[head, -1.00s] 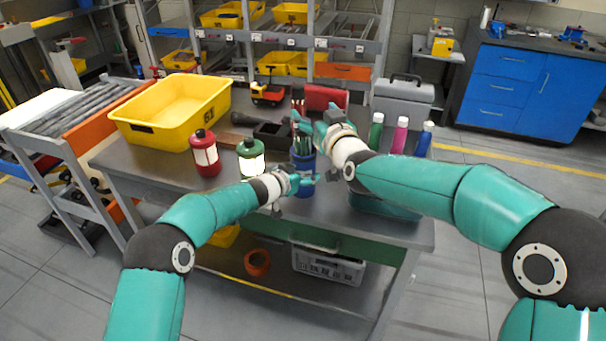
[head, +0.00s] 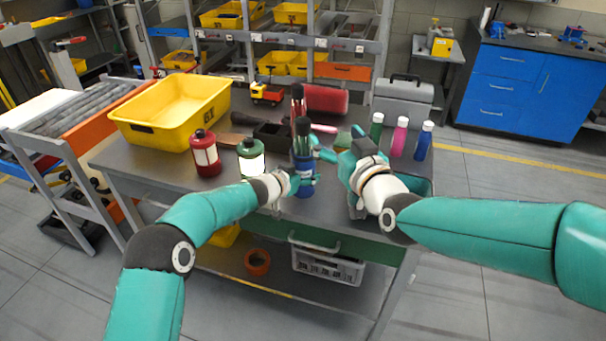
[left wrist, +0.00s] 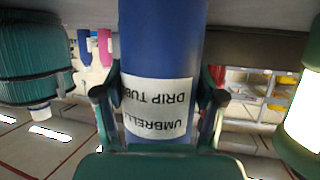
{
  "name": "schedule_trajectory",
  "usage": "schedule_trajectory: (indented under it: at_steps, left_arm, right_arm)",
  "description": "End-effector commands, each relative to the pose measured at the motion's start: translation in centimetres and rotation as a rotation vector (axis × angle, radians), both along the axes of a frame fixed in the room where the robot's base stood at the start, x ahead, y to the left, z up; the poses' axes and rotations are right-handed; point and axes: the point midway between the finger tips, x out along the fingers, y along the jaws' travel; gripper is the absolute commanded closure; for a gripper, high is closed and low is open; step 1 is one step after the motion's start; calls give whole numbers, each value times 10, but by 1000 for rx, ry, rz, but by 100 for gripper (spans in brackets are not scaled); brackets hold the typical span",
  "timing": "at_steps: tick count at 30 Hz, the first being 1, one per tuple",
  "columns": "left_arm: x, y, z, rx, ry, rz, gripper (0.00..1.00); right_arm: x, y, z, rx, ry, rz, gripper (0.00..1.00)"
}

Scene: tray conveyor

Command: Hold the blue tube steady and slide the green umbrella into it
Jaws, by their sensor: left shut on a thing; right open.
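The blue tube (head: 304,188) stands upright near the table's front edge. My left gripper (head: 304,180) is shut around it; the left wrist view shows the tube (left wrist: 162,45) between the fingers, with its white label upside down. The green umbrella (head: 302,148) stands upright in the tube's mouth, its upper part and dark handle sticking out. How deep it sits is hidden inside the tube. My right gripper (head: 335,150) is open, just right of the umbrella, and appears apart from it.
Red (head: 205,155) and green (head: 251,157) canisters stand left of the tube. A red umbrella (head: 297,107) stands behind it near a black box (head: 272,134). Green, pink (head: 399,137) and blue bottles stand at the right. A yellow crate (head: 170,112) is at the back left.

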Motion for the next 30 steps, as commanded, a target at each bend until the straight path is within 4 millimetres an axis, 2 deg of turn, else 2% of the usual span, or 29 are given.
schedule_trajectory:
  at_steps: [1, 5, 6, 20, 26, 30]
  left_arm:
    - [0, 0, 1, -1, -1, 0, 26]
    - [0, 0, 1, -1, -1, 0, 4]
    - [0, 0, 1, -1, -1, 0, 1]
    - [-3, 3, 3, -1, 1, -1, 1]
    - [-18, 12, 10, -3, 2, 0, 1]
    - [-35, 24, 19, -2, 1, 1, 1]
  right_arm:
    - [0, 0, 0, 0, 0, 0, 20]
    - [0, 0, 0, 0, 0, 0, 20]
    - [0, 0, 0, 0, 0, 0, 20]
    - [0, 0, 0, 0, 0, 0, 20]
    - [0, 0, 0, 0, 0, 0, 20]
    - [0, 0, 0, 0, 0, 0, 20]
